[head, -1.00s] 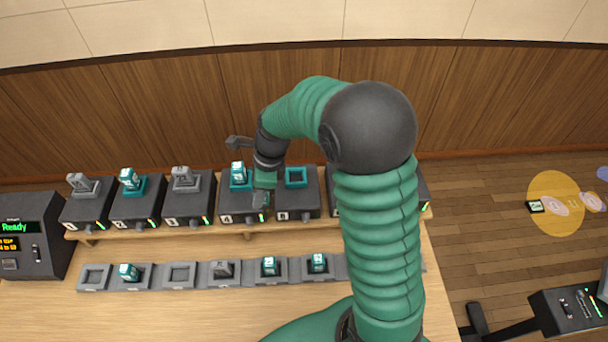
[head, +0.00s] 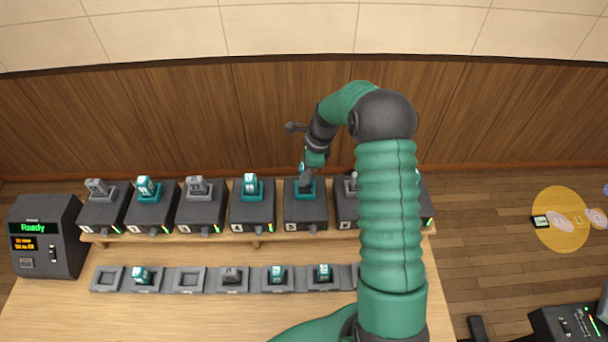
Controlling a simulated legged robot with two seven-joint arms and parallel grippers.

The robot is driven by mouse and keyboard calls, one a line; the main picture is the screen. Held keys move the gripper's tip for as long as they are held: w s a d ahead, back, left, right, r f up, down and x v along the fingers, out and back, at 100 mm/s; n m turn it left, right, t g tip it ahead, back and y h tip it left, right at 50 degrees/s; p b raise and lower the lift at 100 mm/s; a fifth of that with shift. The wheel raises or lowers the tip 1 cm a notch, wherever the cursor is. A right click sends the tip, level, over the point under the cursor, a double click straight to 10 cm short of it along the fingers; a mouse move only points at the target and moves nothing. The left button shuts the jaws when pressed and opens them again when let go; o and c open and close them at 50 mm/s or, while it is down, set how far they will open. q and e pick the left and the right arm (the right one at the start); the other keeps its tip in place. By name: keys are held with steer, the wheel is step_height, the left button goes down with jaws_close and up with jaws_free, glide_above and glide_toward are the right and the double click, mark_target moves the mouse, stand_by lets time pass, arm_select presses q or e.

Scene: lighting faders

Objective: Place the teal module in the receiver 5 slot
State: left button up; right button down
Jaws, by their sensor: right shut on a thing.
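Receiver 5 (head: 306,212) is a dark box in the back row with a teal slot (head: 304,196) on top. My right gripper (head: 306,176) points down at this slot and is shut on the teal module, which is mostly hidden by the fingers. The module's lower end is at or just above the slot; I cannot tell whether it is seated. My left gripper is not in view.
Receiver 4 (head: 252,212), just left, holds an upright teal module (head: 250,185). Other receivers stand either side. A front row of grey holders (head: 190,281) has some empty places. My right arm covers the row's right part. A display box (head: 45,235) stands left.

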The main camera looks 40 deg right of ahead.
steer(key=shift+s+a+f, duration=0.1)
steer(key=shift+a+f, duration=0.15)
steer(key=shift+f, duration=0.35)
steer(key=shift+a+f, duration=0.1)
steer(key=shift+f, duration=0.15)
steer(key=shift+d+f, duration=0.25)
steer(key=shift+f, duration=0.35)
steer(key=c, duration=1.3)
jaws_free()
steer(key=shift+o, duration=1.4)
steer(key=shift+a+r, duration=0.1)
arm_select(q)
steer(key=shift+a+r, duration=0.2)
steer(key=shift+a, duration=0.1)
arm_select(e)
steer(key=shift+a, duration=0.1)
